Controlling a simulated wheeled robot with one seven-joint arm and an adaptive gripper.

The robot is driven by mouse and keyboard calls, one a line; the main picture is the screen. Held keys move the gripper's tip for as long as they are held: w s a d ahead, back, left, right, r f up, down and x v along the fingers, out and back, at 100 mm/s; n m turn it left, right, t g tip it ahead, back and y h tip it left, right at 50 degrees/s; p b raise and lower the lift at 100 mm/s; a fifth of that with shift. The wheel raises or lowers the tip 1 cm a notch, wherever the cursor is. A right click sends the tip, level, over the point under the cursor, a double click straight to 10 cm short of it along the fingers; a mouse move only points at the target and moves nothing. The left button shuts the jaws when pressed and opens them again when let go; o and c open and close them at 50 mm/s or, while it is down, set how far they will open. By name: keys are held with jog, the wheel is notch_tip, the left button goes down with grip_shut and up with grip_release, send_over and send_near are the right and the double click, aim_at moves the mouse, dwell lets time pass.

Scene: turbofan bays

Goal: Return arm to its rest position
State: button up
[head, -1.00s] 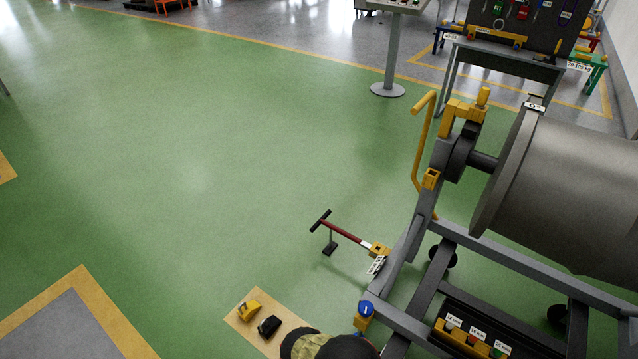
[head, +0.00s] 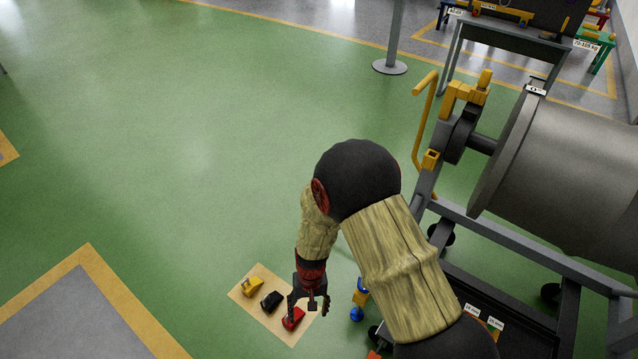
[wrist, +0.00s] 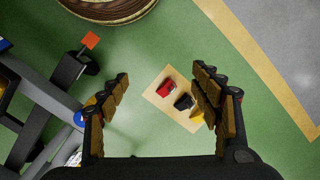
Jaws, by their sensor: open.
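My arm (head: 385,245) rises from the bottom of the head view, bends at a dark elbow and drops to the left. My gripper (head: 309,312) points down over the tan mat (head: 253,311), in front of the red block (head: 292,319). In the wrist view my gripper (wrist: 162,76) has its fingers spread wide with nothing between them. The red block (wrist: 167,88) and a black block (wrist: 183,102) lie on the mat below, seen between the fingers.
A grey wheeled engine stand (head: 505,238) with a large cylinder (head: 560,180) stands close on the right. A blue-and-yellow part (head: 360,291) sits beside the arm. A post (head: 392,40) stands at the back. Green floor (head: 180,150) to the left is clear.

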jog(key=s+d+r+t+p, duration=0.1)
jog(key=d+r, duration=0.6)
jog(key=r, duration=0.9)
jog(key=s+d+r+m+t+p, duration=0.1)
jog(key=s+d+r+t, duration=0.3)
jog(key=r, duration=1.3)
jog(key=s+d+r+t+p, duration=0.2)
jog(key=s+d+r, duration=0.3)
jog(key=d+r, duration=0.6)
notch_tip(320, 180, up, 6)
jog(key=shift+d+f+m+t+h, duration=0.1)
jog(key=shift+d+m+t+h, duration=0.05)
jog(key=shift+m+t+h, duration=0.2)
jog(key=shift+c, duration=0.9)
